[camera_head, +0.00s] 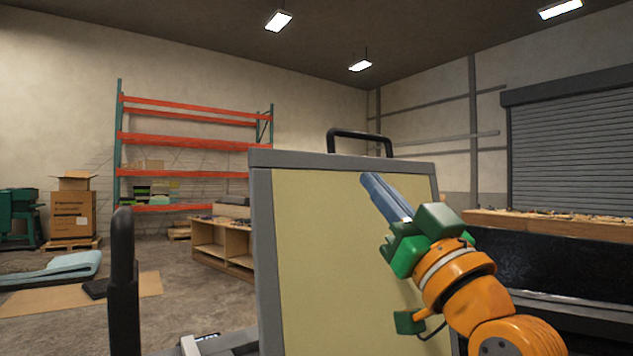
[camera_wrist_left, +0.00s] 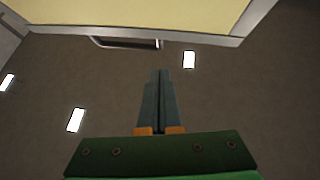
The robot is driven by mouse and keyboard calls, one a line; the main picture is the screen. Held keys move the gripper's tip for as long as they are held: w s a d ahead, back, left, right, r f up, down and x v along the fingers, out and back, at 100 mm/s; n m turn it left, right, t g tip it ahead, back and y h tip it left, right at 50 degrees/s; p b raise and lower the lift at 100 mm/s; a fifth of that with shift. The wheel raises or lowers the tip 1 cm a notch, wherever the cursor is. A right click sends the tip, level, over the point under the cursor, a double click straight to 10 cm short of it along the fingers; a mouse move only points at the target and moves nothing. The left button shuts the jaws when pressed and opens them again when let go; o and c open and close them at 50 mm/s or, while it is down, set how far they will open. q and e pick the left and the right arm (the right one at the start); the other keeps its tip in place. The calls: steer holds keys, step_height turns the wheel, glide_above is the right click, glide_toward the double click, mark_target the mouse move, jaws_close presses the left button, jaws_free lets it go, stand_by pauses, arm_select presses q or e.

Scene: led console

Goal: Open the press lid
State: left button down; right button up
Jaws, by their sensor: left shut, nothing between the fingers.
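The press lid (camera_head: 345,250) stands raised and nearly upright in the head view, a cream panel in a grey frame. Its dark handle (camera_head: 360,135) is on the top edge. My left gripper (camera_head: 373,182) is shut and empty, in front of the lid's upper right part, with its blue-grey fingers pointing up and left. In the left wrist view the gripper (camera_wrist_left: 158,75) points toward the lid's edge (camera_wrist_left: 150,36) and the handle (camera_wrist_left: 125,42), apart from both. My right gripper is not in view.
A black upright bar (camera_head: 123,280) stands at the near left. A grey frame part (camera_head: 235,342) shows low beside the lid. Behind are a wooden bench (camera_head: 222,247), red shelving (camera_head: 190,142) and a cardboard box (camera_head: 72,215). A dark workbench (camera_head: 560,255) stands at the right.

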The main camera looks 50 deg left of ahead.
mark_target(329, 158)
arm_select(q)
step_height(329, 158, up, 5)
steer(key=p, duration=0.4)
steer(key=a+p, duration=0.1)
steer(key=a, duration=0.2)
steer(key=w+a+p, duration=0.1)
steer(key=a, duration=0.2)
steer(key=w+a+r+p, duration=0.1)
steer(key=a, duration=0.2)
steer(key=shift+w+p, duration=0.25)
steer(key=shift+p, duration=0.1)
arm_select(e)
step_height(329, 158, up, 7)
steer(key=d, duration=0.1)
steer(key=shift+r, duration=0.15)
arm_select(q)
steer(key=shift+a, duration=0.1)
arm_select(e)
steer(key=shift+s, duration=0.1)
arm_select(q)
steer(key=shift+a, duration=0.1)
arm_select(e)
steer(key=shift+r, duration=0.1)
